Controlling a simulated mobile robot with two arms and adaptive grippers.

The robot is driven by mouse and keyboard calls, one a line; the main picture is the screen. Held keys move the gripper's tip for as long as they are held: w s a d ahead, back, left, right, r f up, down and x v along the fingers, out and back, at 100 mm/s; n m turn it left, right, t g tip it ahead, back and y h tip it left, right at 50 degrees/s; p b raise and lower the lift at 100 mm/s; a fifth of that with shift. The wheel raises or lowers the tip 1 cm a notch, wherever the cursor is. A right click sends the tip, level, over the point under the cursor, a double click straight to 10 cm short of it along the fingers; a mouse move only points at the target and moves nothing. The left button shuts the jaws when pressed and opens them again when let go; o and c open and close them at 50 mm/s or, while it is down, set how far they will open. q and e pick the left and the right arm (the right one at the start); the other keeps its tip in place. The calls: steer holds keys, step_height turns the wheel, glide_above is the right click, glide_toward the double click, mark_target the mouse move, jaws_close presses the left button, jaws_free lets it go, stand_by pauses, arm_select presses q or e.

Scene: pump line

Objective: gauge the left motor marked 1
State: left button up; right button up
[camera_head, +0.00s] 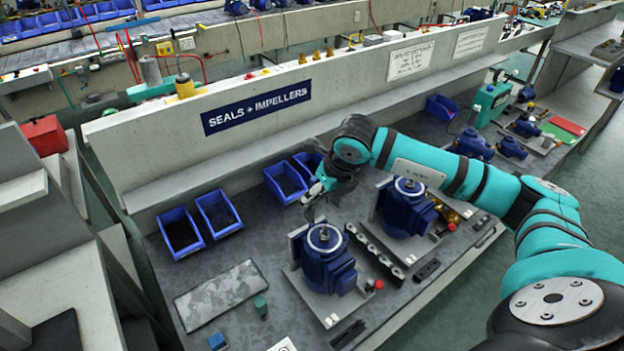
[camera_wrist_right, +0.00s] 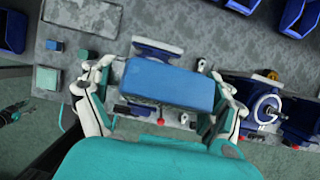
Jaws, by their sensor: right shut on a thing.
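The left motor (camera_head: 325,260) is blue with a silver ring on top. It stands on a grey plate on the bench in the head view; its mark cannot be read. My right gripper (camera_head: 313,203) is just behind and above it, with its arm coming from the right. In the right wrist view, my right gripper (camera_wrist_right: 153,72) is shut on a blue block (camera_wrist_right: 170,85), one finger at each side. The block hides most of what lies beneath it. The right motor (camera_head: 406,207) also shows in the wrist view (camera_wrist_right: 266,108). My left gripper is not in view.
Several blue bins (camera_head: 181,232) stand along the back of the bench. A long grey rail (camera_head: 375,250) lies between the motors. A speckled grey mat (camera_head: 220,293) and a small green thing (camera_head: 260,306) are at the left. The low wall (camera_head: 200,150) bounds the bench behind.

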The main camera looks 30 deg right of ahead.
mark_target(325, 232)
steer(key=shift+s, duration=0.1)
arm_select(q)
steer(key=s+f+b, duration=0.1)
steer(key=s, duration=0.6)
arm_select(e)
steer(key=f, duration=0.2)
steer(key=s+f+b, duration=0.1)
steer(key=f, duration=0.1)
steer(key=shift+f, duration=0.15)
step_height(325, 232, down, 3)
steer(key=b, duration=0.3)
steer(key=shift+f+b, duration=0.8)
steer(key=shift+b, duration=0.2)
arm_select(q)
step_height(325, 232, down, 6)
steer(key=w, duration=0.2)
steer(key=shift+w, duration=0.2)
arm_select(e)
steer(key=shift+s, duration=0.1)
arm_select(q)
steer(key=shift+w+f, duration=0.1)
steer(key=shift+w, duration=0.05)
